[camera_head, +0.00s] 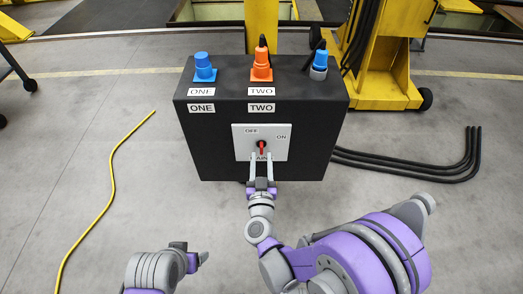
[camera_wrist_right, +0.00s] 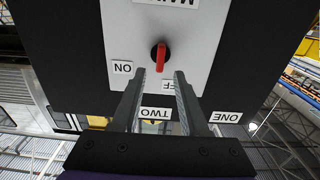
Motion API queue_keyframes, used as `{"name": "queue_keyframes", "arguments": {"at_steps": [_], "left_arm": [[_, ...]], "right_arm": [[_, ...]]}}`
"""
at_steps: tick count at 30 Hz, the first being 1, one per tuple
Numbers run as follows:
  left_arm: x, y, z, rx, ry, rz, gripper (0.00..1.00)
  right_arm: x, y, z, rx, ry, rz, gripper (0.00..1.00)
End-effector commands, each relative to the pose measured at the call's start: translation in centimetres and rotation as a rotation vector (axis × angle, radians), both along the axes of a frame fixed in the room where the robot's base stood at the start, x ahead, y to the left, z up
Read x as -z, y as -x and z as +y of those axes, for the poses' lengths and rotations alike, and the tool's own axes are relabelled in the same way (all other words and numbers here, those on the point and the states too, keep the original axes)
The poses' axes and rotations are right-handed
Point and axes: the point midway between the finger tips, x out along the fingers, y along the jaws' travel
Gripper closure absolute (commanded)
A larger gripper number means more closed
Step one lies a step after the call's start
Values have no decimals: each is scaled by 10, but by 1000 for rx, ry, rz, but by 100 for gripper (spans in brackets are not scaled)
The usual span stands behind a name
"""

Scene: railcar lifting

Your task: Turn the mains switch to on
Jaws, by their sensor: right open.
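The mains switch (camera_head: 261,147) is a red handle on a black knob. It sits on a light plate (camera_head: 240,141) on the front of a black box, with OFF above it, ON to its upper right and MAINS below. My right gripper (camera_head: 261,157) reaches up to the plate, fingers apart on either side of the switch's lower part.
The black box (camera_head: 210,150) carries a blue plug (camera_head: 203,68), an orange plug (camera_head: 261,68) and a second blue plug (camera_head: 319,64). A yellow cable (camera_head: 112,180) lies at left. Black cables (camera_head: 420,165) run right. A yellow jack (camera_head: 385,60) stands behind.

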Motion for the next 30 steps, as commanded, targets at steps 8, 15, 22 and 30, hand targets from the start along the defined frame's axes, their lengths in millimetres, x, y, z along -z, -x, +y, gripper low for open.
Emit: {"name": "queue_keyframes", "arguments": {"at_steps": [8,15,22,30], "left_arm": [[0,0,0,0,0,0,27],[0,0,0,0,0,0,27],[0,0,0,0,0,0,27],[0,0,0,0,0,0,27]], "right_arm": [[0,-36,-1,1,0,0,56],[0,-40,-1,0,-1,0,56],[0,-40,-1,0,0,0,76],[0,-40,0,0,0,0,100]]}}
